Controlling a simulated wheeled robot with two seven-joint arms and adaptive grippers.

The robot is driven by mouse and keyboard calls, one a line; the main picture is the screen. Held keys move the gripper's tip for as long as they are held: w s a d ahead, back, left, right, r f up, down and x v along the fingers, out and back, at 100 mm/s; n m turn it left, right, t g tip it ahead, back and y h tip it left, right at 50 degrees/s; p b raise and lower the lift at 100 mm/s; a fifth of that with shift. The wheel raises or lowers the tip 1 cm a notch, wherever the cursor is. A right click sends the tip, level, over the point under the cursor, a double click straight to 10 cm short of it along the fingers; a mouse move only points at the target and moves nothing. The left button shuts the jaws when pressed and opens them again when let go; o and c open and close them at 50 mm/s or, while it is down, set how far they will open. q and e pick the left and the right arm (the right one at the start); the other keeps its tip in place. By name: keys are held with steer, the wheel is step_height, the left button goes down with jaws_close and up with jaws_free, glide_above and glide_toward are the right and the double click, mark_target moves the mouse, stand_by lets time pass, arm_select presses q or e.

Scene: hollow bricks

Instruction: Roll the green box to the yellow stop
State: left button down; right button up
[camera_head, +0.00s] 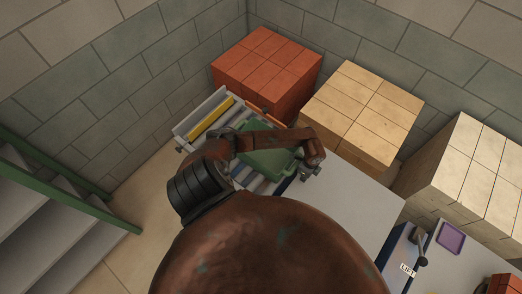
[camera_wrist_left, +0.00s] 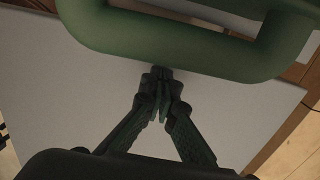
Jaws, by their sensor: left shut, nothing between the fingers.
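The green box (camera_head: 268,161) sits on the grey rollers of a short conveyor, partly hidden behind my arm. The yellow stop (camera_head: 212,118) is a bar lying across the rollers toward the conveyor's far left end, with a stretch of rollers between it and the box. My left gripper (camera_head: 302,173) is at the right side of the box, small and mostly hidden by the wrist. In the left wrist view, its fingers (camera_wrist_left: 160,85) are shut and empty, with tips at a thick green handle (camera_wrist_left: 180,50). I cannot tell whether they touch it. My right gripper is not visible.
A pale table (camera_head: 350,210) adjoins the conveyor's right end. Red bricks (camera_head: 268,68) and tan bricks (camera_head: 365,112) are stacked behind, with paler blocks (camera_head: 470,175) at right. A purple tray (camera_head: 451,238) and a lever marked LIFT (camera_head: 420,238) are at lower right. Green-railed stairs (camera_head: 60,210) stand left.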

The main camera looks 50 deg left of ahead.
mark_target(289, 167)
arm_select(q)
steer(key=shift+r, duration=0.2)
stand_by(0.4)
